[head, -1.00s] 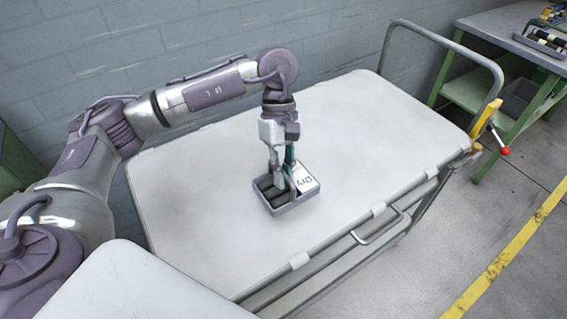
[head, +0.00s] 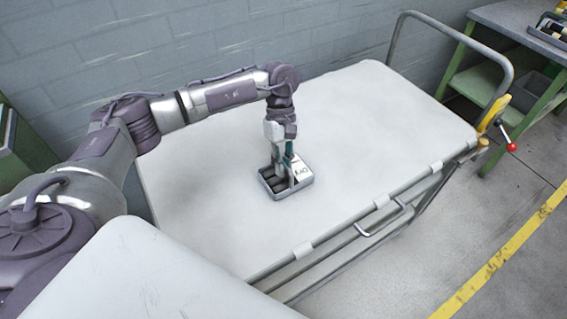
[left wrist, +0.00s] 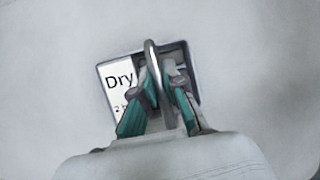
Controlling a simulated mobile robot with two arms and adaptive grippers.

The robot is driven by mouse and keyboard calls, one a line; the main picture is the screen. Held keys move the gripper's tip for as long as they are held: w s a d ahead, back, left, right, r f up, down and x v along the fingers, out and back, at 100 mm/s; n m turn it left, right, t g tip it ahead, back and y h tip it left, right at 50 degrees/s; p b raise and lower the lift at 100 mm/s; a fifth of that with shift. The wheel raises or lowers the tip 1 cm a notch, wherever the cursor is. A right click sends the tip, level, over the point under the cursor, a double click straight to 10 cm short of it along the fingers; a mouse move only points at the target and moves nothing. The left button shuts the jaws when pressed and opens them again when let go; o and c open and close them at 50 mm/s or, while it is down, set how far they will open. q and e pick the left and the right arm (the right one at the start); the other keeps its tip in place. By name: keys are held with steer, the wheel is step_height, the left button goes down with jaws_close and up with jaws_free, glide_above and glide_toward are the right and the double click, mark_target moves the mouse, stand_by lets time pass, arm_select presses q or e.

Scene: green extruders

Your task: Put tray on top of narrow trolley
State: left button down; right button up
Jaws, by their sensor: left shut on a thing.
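The tray (head: 304,181) is a small grey box with a white "Dry" label and dark slots. It is at the middle of the trolley's white top (head: 360,120), over or on that surface; I cannot tell if there is a gap. My left gripper (head: 284,182) points down and is shut on the tray's raised handle. In the left wrist view the tray (left wrist: 190,62) shows beneath the fingers (left wrist: 160,95), with the grey handle loop (left wrist: 152,58) between them. My right gripper is not in view.
The trolley has a push handle (head: 452,28) at its far right end and a side rail with a latch (head: 385,218). A white surface (head: 150,280) fills the near left. A green workbench (head: 480,75) stands at the back right. The trolley top around the tray is clear.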

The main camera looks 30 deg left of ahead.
arm_select(q)
steer(key=c, duration=1.7)
jaws_free()
steer(key=shift+f, duration=0.1)
steer(key=o, duration=0.5)
steer(key=shift+c, duration=0.2)
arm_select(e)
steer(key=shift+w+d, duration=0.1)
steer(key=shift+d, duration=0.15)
arm_select(q)
steer(key=shift+r, duration=0.25)
steer(key=shift+w+a+r, duration=0.15)
steer(key=shift+w+r, duration=0.1)
steer(key=shift+r, duration=0.05)
steer(key=b+v, duration=0.1)
steer(key=v, duration=1)
steer(key=shift+b, duration=0.4)
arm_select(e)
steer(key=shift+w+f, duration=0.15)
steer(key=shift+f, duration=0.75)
